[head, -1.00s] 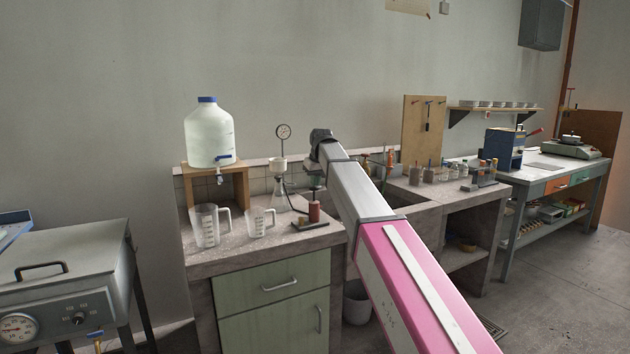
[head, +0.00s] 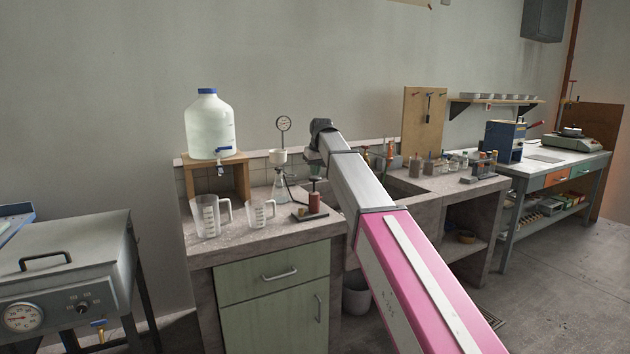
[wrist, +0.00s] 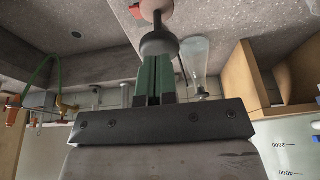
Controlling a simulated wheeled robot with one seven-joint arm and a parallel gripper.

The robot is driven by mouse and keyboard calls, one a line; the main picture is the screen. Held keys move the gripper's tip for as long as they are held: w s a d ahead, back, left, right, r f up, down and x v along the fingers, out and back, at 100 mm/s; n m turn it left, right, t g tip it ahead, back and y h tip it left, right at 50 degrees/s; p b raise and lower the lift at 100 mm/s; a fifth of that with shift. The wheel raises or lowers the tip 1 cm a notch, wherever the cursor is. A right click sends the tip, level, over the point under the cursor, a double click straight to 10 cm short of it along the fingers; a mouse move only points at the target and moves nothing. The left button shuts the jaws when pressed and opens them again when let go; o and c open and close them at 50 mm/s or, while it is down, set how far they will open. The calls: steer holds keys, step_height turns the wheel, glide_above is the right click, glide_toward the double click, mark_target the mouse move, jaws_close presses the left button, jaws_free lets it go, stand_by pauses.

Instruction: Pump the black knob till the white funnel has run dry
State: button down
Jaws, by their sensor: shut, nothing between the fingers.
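The black knob (head: 314,179) tops the rod of a small red hand pump (head: 314,203) on a dark base on the bench. In the wrist view the knob (wrist: 158,43) is a dark grey disc, with the rod beyond it. My gripper (wrist: 155,60) has green fingers, shut and empty, their tips at or just above the knob; contact is not clear. In the head view my gripper (head: 312,158) is over the pump, mostly hidden by my wrist. The white funnel (head: 278,157) sits on a glass flask (head: 280,190) left of the pump; its contents cannot be seen.
Two clear measuring jugs (head: 262,214) and a large water bottle (head: 208,125) on a wooden stand (head: 243,180) are to the left. A sink lies right of the pump, with bottles beyond.

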steer(key=v, duration=0.9)
steer(key=shift+r, duration=0.35)
step_height(320, 180, up, 4)
stand_by(0.5)
steer(key=x, duration=1.2)
steer(key=shift+s+d+f, duration=0.25)
steer(key=shift+s+f, duration=0.05)
steer(key=shift+f, duration=0.8)
